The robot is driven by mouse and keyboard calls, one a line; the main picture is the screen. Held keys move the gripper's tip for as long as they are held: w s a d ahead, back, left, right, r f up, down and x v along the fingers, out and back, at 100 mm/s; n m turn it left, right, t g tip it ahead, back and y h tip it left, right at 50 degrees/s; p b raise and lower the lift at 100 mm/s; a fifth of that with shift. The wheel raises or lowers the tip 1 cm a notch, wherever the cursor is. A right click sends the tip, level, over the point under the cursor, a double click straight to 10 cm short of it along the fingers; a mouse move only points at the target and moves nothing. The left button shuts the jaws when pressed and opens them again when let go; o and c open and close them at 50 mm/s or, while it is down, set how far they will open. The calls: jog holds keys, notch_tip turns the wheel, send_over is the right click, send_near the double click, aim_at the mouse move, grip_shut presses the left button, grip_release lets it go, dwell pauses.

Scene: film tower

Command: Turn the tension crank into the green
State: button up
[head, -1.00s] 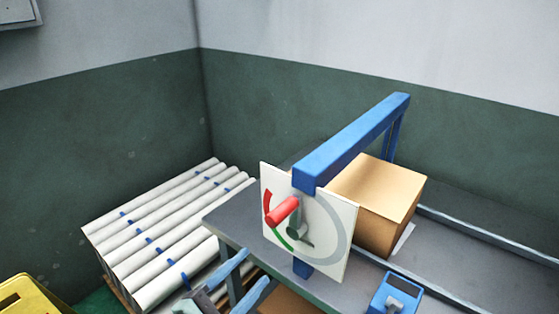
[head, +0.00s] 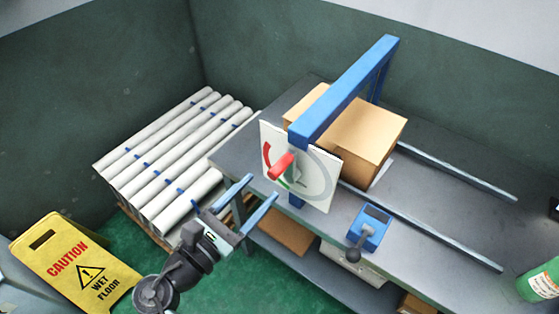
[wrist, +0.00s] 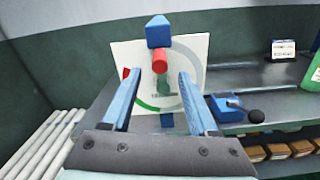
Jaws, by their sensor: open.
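The tension crank has a red handle (head: 281,165) sticking out from a white dial plate (head: 322,198) on the front of a blue frame. The dial carries a red arc at its left, a green arc low down and a grey arc at the right. In the wrist view the red handle (wrist: 159,60) shows above the grey-green hub (wrist: 163,86), and the green arc (wrist: 150,107) lies below. Where the crank points on the scale is unclear. My gripper (head: 263,186) is open and empty in front of the dial. In the wrist view the handle appears between its blue fingers (wrist: 161,74), beyond the tips.
Cardboard boxes (head: 368,133) stand behind the dial on the grey bench (head: 430,235). A blue device with a black-knobbed lever (head: 371,228) sits right of it. White wrapped rolls (head: 165,165) lie on a pallet at left. A yellow wet-floor sign (head: 75,265) stands front left.

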aim_at(271, 177)
jog(key=p+x, duration=0.1)
jog(key=x, duration=0.7)
jog(key=shift+c, duration=0.2)
grip_shut()
dwell(1.1)
